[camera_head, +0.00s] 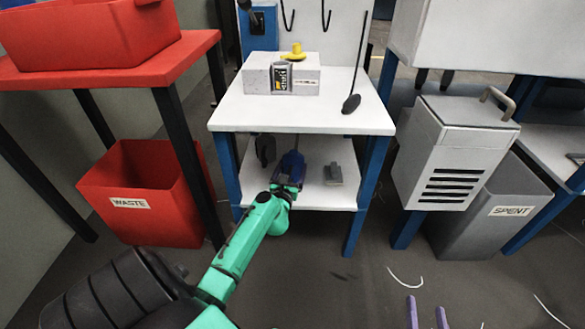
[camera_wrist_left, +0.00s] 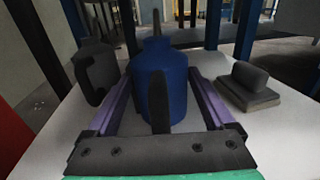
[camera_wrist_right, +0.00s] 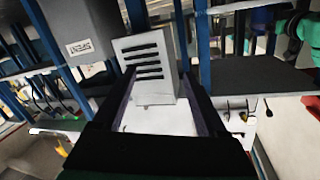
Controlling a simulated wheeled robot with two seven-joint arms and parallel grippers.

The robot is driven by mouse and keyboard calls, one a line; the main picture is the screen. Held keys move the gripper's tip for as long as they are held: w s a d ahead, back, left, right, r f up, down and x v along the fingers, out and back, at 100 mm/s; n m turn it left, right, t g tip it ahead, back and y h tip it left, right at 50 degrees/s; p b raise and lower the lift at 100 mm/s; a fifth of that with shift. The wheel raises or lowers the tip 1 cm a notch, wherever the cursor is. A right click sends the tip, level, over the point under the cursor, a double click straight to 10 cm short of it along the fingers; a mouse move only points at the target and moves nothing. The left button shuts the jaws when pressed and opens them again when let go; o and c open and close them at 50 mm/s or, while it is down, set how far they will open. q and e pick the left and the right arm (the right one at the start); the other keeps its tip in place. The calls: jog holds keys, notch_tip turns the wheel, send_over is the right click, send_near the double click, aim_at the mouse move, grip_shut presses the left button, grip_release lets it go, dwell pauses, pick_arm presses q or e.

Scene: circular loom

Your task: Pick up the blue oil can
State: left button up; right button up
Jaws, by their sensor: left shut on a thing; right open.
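The blue oil can (camera_wrist_left: 160,78) stands upright on the lower white shelf (camera_head: 318,188) of the workbench. In the left wrist view it sits between the two purple fingers of my left gripper (camera_wrist_left: 158,100), which is shut on it. In the head view the can (camera_head: 291,165) shows at the end of my green left arm, with its lower part hidden. My right gripper (camera_wrist_right: 167,95) is open and empty; in the head view its purple fingers (camera_head: 427,312) show at the bottom right, above the floor.
A dark can (camera_wrist_left: 95,70) stands left of the blue can, and a grey block-like item (camera_wrist_left: 248,86) lies to its right. The white tabletop (camera_head: 300,112) is above the shelf. A red waste bin (camera_head: 150,190) and a grey spent bin (camera_head: 500,215) flank the bench.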

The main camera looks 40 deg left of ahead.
aim_at(291, 162)
pick_arm(q)
notch_tip(291, 162, up, 3)
jog(key=p, duration=0.2)
jog(key=shift+p, duration=0.4)
pick_arm(e)
jog(key=s+f+g, duration=0.4)
jog(key=s+f, duration=0.3)
pick_arm(q)
notch_tip(291, 162, up, 6)
jog(key=p, duration=0.5)
jog(key=shift+r+p, duration=0.15)
jog(key=shift+p, duration=0.15)
jog(key=shift+r+p, duration=0.3)
jog(key=shift+r, duration=0.1)
pick_arm(e)
notch_tip(291, 162, up, 7)
jog(key=d+n+g+h, duration=0.1)
jog(key=g, duration=0.1)
